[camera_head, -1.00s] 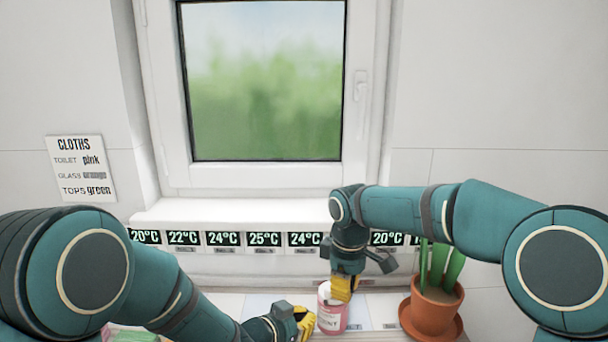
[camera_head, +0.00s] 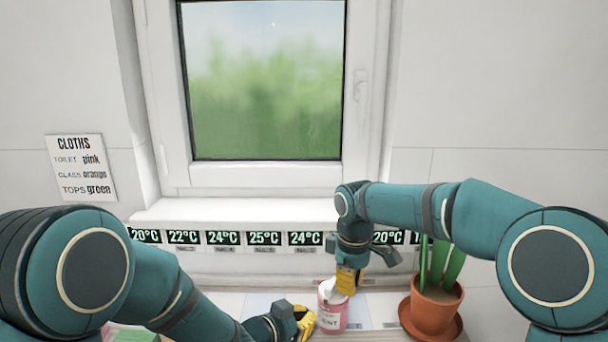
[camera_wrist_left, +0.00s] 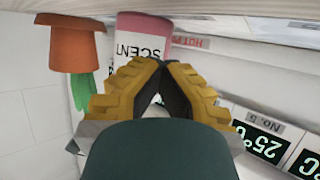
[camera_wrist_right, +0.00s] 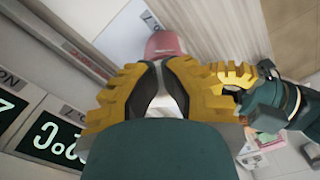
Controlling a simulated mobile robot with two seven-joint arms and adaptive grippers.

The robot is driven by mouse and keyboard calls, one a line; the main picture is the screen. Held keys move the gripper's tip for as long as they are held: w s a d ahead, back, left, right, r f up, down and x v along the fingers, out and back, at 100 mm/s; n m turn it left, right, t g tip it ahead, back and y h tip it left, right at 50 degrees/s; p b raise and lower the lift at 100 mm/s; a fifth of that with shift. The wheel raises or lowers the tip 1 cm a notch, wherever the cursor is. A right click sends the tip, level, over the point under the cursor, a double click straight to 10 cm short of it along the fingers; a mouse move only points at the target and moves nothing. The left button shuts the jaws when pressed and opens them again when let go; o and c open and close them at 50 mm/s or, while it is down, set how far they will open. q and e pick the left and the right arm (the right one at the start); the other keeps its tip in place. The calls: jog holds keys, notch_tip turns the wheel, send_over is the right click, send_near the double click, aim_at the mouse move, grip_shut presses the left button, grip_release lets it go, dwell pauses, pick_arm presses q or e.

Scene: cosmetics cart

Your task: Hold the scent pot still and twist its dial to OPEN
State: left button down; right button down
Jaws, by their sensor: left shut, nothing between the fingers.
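The scent pot (camera_head: 332,318) is a pink jar with a white label and a white top (camera_head: 327,289), standing upright on the sill. In the left wrist view its label reads SCENT (camera_wrist_left: 140,45). My left gripper (camera_head: 305,322) is low at the pot's left side, its fingers shut and empty; the fingertips are beside the pot, and contact is unclear. My right gripper (camera_head: 344,290) comes down from above at the pot's top. In the right wrist view its fingertips are close together by the pink pot (camera_wrist_right: 165,43); whether they grip the dial is unclear. The dial's marking is not readable.
A potted plant in a terracotta pot and saucer (camera_head: 433,312) stands close on the right, under my right arm. A row of temperature displays (camera_head: 264,239) runs along the wall behind. A green item (camera_head: 135,335) lies at the lower left.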

jog(key=shift+w+d, duration=0.1)
jog(key=shift+w, duration=0.45)
dwell(0.4)
notch_tip(320, 180, up, 6)
jog(key=shift+d, duration=0.4)
dwell(0.4)
jog(key=s+a+f, duration=0.1)
jog(key=s+f, duration=0.2)
jog(key=f, duration=0.3)
jog(key=shift+s+a, duration=0.25)
dwell(0.4)
